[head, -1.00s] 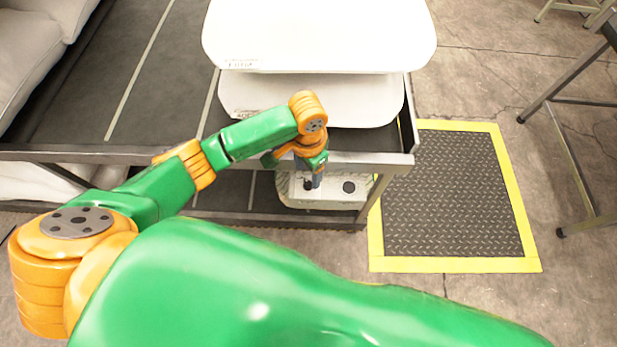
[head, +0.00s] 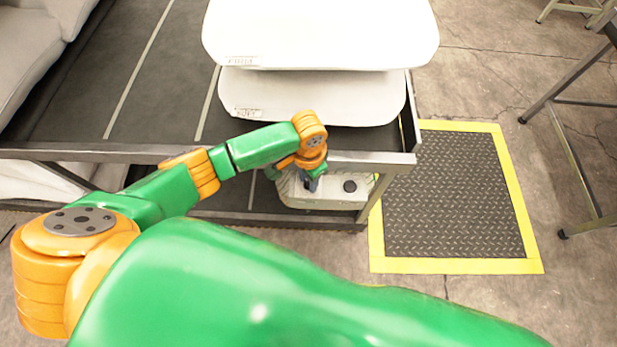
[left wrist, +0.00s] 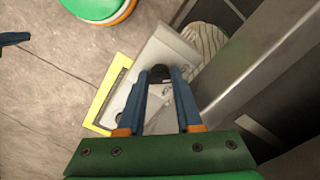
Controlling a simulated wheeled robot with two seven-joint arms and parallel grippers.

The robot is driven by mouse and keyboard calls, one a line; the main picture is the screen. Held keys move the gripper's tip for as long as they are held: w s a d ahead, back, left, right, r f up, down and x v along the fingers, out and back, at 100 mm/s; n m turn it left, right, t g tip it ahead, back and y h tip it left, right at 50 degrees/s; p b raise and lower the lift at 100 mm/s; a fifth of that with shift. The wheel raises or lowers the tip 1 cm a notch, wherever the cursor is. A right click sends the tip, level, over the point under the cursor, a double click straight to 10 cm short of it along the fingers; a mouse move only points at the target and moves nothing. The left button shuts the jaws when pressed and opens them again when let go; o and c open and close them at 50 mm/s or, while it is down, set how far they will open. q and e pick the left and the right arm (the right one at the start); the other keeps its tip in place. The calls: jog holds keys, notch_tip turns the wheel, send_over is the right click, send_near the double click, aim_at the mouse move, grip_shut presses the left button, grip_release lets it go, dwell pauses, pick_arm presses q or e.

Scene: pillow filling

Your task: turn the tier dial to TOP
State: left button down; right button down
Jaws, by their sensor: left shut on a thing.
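A pale control box (head: 330,202) sits under the front right end of the table frame. A dark round knob (head: 350,186) shows on the right of its top. My left gripper (head: 312,185) points down at the left part of the box top. In the left wrist view, my left gripper (left wrist: 160,76) has its two blue-grey fingers shut on a dark dial (left wrist: 160,70) on the box (left wrist: 170,48). The dial is largely hidden by the fingers, and I cannot read its setting or any labels.
The table's front rail (head: 360,158) runs just above and behind the box. Two white pillows (head: 320,35) are stacked on tiers above it. A yellow-edged floor mat (head: 455,195) lies to the right, with clear floor around it.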

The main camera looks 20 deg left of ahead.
pick_arm(q)
jog(key=m+p, duration=0.2)
jog(key=m, duration=0.1)
jog(key=shift+r, duration=0.15)
jog(key=m+p, duration=0.1)
jog(key=m, duration=0.3)
jog(key=m+p, duration=0.1)
jog(key=m, duration=0.3)
jog(key=shift+m, duration=2.4)
jog(key=c, duration=0.6)
grip_release()
